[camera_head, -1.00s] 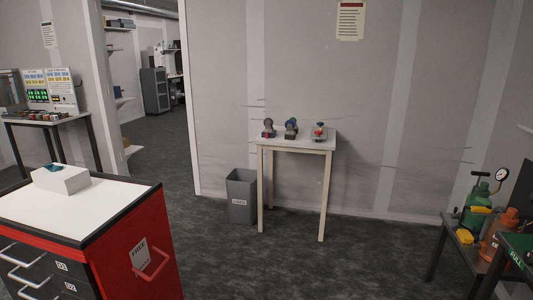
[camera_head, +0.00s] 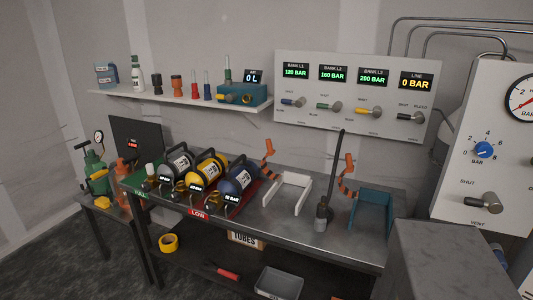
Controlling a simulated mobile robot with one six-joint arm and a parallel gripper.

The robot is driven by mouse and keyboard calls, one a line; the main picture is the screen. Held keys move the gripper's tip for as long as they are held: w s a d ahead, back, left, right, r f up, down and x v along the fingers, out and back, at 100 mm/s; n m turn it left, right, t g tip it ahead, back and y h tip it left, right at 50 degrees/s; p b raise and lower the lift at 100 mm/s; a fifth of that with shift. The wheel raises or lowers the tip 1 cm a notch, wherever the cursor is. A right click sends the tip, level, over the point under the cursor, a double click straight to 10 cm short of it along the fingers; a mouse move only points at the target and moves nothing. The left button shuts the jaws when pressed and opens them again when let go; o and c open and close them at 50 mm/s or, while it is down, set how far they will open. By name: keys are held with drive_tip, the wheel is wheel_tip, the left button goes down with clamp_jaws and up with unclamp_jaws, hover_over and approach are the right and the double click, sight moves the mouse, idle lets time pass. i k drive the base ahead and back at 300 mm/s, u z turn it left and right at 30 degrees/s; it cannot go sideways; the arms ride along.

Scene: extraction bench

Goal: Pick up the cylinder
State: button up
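Three cylinders lie side by side on the left part of the grey bench (camera_head: 285,237). The left one is black with a pale band (camera_head: 178,161), the middle one is yellow (camera_head: 207,171), and the right one is dark blue (camera_head: 238,184). Each has brass-coloured fittings and a small lit readout at its front end. A red strip marked LOW runs along the front of the right two, and a green strip lies at the left end. I cannot tell which cylinder the task names. My gripper is not in view.
A white cradle (camera_head: 288,193) and a blue holder (camera_head: 372,214) stand on the bench, with orange coiled hoses and an upright black hose near them. A valve panel (camera_head: 352,95) and a shelf (camera_head: 175,99) are behind. A grey block (camera_head: 440,262) stands front right.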

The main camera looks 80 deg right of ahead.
sight(235, 182)
drive_tip(key=u, duration=0.2)
drive_tip(key=k, duration=0.15)
drive_tip(key=z, duration=2.7)
drive_tip(key=i, duration=0.6)
drive_tip(key=z, duration=0.1)
drive_tip(key=k, duration=0.5)
